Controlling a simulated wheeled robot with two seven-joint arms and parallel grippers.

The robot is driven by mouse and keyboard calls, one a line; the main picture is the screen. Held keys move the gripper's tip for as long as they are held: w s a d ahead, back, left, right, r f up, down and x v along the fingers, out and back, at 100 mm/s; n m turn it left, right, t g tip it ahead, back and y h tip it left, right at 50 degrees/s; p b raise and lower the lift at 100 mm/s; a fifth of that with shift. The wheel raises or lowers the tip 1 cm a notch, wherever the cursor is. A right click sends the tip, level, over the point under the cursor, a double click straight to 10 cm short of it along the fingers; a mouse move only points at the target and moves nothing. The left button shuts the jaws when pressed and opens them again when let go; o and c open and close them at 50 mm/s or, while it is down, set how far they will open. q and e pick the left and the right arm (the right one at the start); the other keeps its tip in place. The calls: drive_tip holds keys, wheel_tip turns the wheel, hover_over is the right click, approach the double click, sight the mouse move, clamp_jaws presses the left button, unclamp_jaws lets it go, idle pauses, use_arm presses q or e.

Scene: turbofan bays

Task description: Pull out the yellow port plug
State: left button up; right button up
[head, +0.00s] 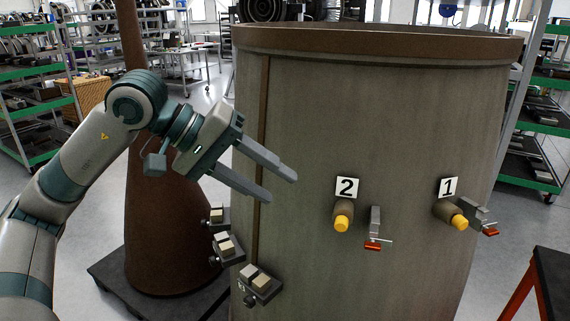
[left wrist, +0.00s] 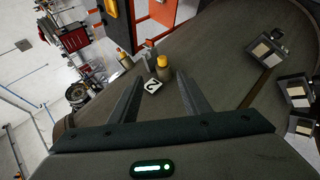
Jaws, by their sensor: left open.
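Two yellow port plugs show on the curved grey-brown casing (head: 300,130). One yellow plug (head: 341,223) sits in the port under the label 2 (head: 347,187). The other yellow plug (head: 459,222) sits in the port under the label 1 (head: 447,187). My left gripper (head: 283,187) is open and empty, left of port 2 and apart from it. In the left wrist view, plug 2 (left wrist: 162,62) and its label (left wrist: 152,86) appear between my finger tips, some way beyond them. My right gripper is not in view.
Small brackets with red-tipped levers stick out beside port 2 (head: 374,230) and port 1 (head: 478,216). Several box fittings (head: 260,284) project from the casing below my left gripper. A brown cone (head: 160,220) stands at left, an orange-legged stand (head: 545,285) at right.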

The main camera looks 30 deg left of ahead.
use_arm(q)
drive_tip(key=shift+w+a+r+y, duration=0.15)
drive_tip(key=shift+a+r+y, duration=0.05)
drive_tip(key=shift+a+y, duration=0.1)
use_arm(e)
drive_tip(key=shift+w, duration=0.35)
use_arm(q)
drive_tip(key=shift+s, duration=0.2)
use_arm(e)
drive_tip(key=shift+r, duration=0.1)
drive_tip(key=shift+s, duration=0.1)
